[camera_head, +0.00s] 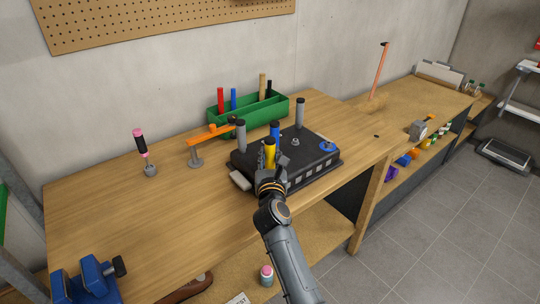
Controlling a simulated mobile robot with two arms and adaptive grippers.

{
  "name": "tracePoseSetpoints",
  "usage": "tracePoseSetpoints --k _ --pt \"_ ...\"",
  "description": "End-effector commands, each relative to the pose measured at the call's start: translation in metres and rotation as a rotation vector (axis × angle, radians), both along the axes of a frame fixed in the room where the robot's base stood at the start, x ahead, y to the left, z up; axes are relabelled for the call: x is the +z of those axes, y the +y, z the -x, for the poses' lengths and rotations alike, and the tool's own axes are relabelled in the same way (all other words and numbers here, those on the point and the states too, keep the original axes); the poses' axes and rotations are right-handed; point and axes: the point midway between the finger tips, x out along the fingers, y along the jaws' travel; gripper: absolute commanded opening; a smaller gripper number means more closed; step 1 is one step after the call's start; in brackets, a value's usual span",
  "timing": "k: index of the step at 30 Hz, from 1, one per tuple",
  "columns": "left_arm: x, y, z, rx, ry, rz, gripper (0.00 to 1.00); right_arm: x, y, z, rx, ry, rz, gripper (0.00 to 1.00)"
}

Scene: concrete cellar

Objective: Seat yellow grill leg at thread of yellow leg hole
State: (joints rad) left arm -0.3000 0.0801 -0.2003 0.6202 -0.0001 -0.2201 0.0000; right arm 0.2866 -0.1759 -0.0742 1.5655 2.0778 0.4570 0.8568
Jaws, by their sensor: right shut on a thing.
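The yellow grill leg (269,151) stands roughly upright at the near side of the black grill body (318,160). My right gripper (271,164) is shut on it, reaching in from the front. The yellow leg hole is hidden behind the leg and the gripper, so I cannot tell whether the leg's lower end touches the thread. A grey leg (241,135) stands at the grill's left, another grey leg (300,112) at its back, and a blue leg (275,130) stands just behind the yellow one. My left gripper is not in view.
A green tray (250,117) with several upright coloured pieces stands behind the grill. An orange clamp-like tool (208,135) and a pink-topped screwdriver (141,145) stand to the left. A blue vise (86,282) sits at front left. The bench's left middle is clear.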

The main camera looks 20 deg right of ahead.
Motion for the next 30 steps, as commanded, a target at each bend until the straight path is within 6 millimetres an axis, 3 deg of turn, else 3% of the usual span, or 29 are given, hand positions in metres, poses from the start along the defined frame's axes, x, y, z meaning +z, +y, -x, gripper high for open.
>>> tracePoseSetpoints --k 24,25,28,30 --pt "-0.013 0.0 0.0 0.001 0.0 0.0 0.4 -0.018 0.001 0.0 0.0 0.003 -0.004 0.0" --pt "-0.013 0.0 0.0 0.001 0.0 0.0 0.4 -0.018 0.001 0.0 0.0 0.003 -0.004 0.31" --pt "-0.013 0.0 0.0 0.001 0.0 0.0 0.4 -0.018 0.002 0.0 0.001 0.003 -0.005 0.51" --pt "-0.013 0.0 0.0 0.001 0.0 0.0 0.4 -0.018 0.002 0.0 0.001 0.003 -0.005 0.51"
